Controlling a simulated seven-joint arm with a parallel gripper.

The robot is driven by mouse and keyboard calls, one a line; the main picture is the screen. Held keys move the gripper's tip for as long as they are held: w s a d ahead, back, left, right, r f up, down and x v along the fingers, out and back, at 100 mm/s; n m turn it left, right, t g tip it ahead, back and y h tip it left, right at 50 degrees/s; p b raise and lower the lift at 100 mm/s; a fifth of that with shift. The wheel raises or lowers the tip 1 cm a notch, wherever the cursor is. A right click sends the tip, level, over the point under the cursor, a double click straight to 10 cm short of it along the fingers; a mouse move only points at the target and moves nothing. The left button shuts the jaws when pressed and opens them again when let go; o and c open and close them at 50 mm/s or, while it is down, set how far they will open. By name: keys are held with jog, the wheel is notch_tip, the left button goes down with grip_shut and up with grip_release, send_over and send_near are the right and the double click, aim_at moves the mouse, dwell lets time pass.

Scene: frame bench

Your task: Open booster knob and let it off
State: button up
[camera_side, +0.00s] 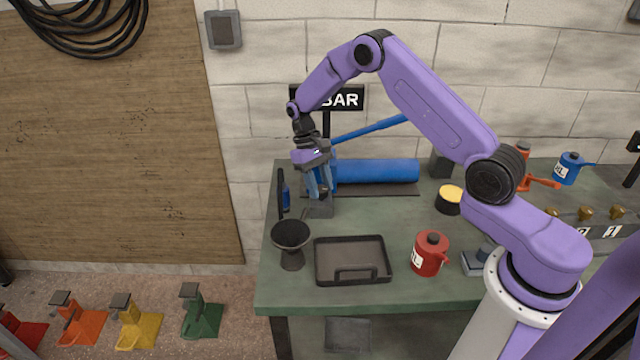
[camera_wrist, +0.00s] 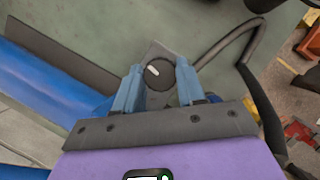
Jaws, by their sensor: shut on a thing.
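The booster knob (camera_wrist: 158,73) is a dark round dial with a white mark, on a grey block at the end of a black hose or handle. In the wrist view it sits between the two blue fingers of my gripper (camera_wrist: 156,86), which is shut on it. In the side view my gripper (camera_side: 320,188) points down onto the grey block (camera_side: 319,210) at the left end of the bench; the fingers mostly hide the knob there. The blue cylinder (camera_side: 378,171) of the booster lies just right of my gripper, with a blue lever (camera_side: 368,129) above.
A black BAR sign (camera_side: 342,98) stands behind. A black funnel (camera_side: 291,236), a dark tray (camera_side: 352,262), a red can (camera_side: 430,254) and a yellow-topped pot (camera_side: 450,199) are on the green bench (camera_side: 400,215). Several coloured jacks stand on the floor at left.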

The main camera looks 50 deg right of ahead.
dwell(0.3)
jog(key=o, duration=1.1)
jog(key=shift+c, duration=0.2)
jog(key=v, duration=1.7)
jog(key=shift+r, duration=0.3)
jog(key=shift+a, duration=0.15)
